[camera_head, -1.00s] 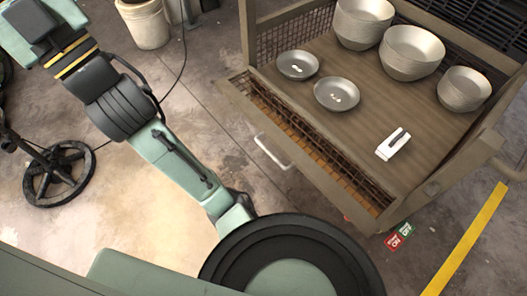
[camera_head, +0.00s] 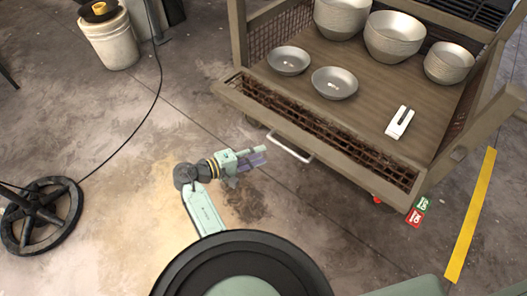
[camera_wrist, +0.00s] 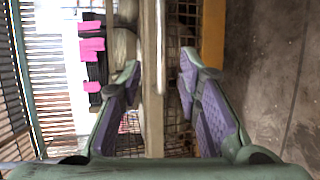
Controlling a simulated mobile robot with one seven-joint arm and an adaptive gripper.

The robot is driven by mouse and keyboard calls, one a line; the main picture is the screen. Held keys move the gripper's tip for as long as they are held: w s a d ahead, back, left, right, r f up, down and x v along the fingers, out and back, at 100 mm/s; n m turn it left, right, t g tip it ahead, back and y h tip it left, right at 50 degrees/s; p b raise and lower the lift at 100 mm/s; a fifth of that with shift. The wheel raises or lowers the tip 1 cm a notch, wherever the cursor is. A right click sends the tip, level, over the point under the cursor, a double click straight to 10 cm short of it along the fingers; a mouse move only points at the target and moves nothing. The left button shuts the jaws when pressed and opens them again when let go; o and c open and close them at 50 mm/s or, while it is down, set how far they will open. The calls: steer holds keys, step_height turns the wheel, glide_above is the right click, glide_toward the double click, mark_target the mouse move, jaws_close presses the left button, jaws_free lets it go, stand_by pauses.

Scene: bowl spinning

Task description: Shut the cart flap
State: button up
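The cart (camera_head: 375,85) stands at the upper right of the head view. Its front flap (camera_head: 262,110), a wooden frame with rusty mesh, leans outward from the cart front, with a gap between its top rail and the deck. A pale handle (camera_head: 290,149) sits on the flap's outer face. My gripper (camera_head: 265,157) is low, just left of the handle, apparently apart from it. In the wrist view my gripper (camera_wrist: 160,68) is open, with the flap's rail (camera_wrist: 151,110) and the handle (camera_wrist: 160,45) showing between the fingers. Whether either finger touches them I cannot tell.
Stacked metal bowls (camera_head: 392,40), two low bowls (camera_head: 334,83) and a white forked piece (camera_head: 400,122) are on the cart deck. A bucket (camera_head: 103,35), a black cable and a wheel-like base (camera_head: 40,215) are at left.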

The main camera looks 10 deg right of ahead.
mark_target(285, 149)
steer(key=shift+g, duration=0.3)
steer(key=x, duration=0.7)
steer(key=p+x, duration=0.1)
steer(key=x, duration=0.3)
steer(key=shift+s+d, duration=0.2)
steer(key=shift+s, duration=0.2)
steer(key=shift+c, duration=0.5)
jaws_close()
